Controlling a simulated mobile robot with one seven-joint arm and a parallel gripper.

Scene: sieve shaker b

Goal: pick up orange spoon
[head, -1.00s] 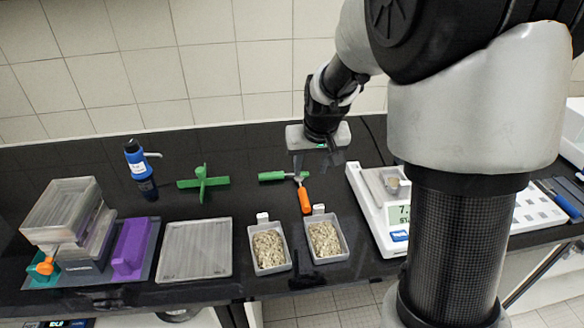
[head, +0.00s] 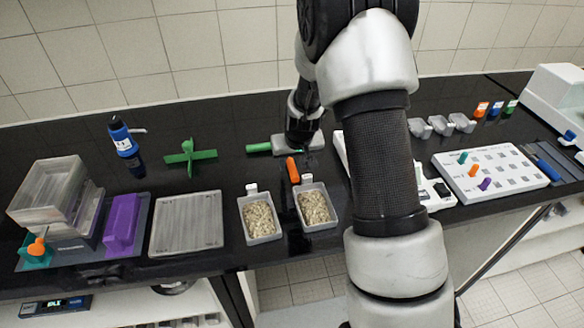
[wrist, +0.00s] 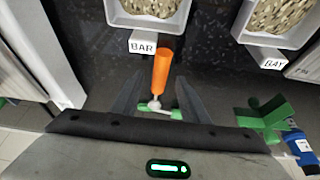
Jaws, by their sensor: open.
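The orange spoon (head: 292,170) lies on the black bench just behind the two gravel trays; its orange handle points toward them. In the wrist view the orange spoon (wrist: 160,72) shows its handle and a pale neck, with a green piece (wrist: 160,109) at its lower end. My gripper (wrist: 159,84) is open, with one dark finger on each side of the spoon's lower part, and nothing is clamped. In the head view my gripper (head: 299,146) is low over the spoon's far end and hides it. I cannot tell whether the fingers touch it.
Two gravel trays (head: 248,227) stand close in front of the spoon. A green cross-shaped piece (head: 190,158) and a blue bottle (head: 123,139) are to the left. A white scale (head: 430,190), partly hidden by my arm, stands to the right.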

